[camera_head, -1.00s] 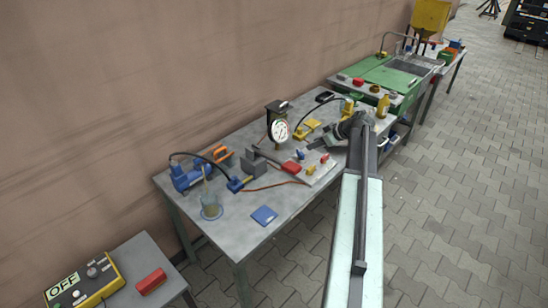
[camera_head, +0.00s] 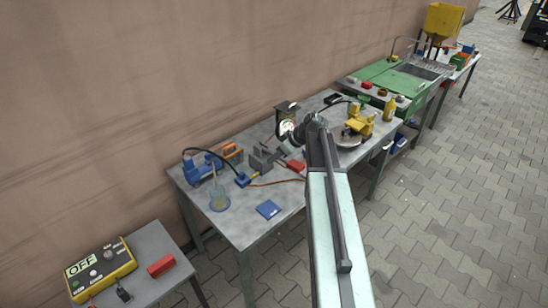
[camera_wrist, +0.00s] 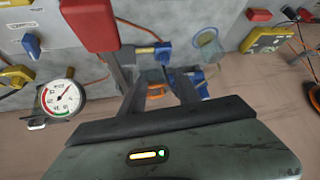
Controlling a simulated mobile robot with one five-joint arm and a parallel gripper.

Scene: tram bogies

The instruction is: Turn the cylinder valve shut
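I cannot make out a gas cylinder with its valve in either view. A small blue block with a yellow handle (camera_head: 244,179) lies on the steel workbench (camera_head: 240,228), near a blue device with a black hose (camera_head: 205,169). Its use is unclear. In the wrist view the blue block (camera_wrist: 164,51) and blue device (camera_wrist: 198,82) appear beyond my fingers. My gripper (camera_wrist: 153,75) seems open, with a gap between its two dark fingers and nothing held there. In the head view my gripper (camera_head: 280,150) is above the bench, near a round white gauge (camera_head: 286,127).
A red block (camera_wrist: 91,24) stands close to my gripper in the wrist view. A yellow tool (camera_head: 360,120) and yellow bottle (camera_head: 389,108) are on the bench's right. A yellow box marked OFF (camera_head: 103,267) is on a low table.

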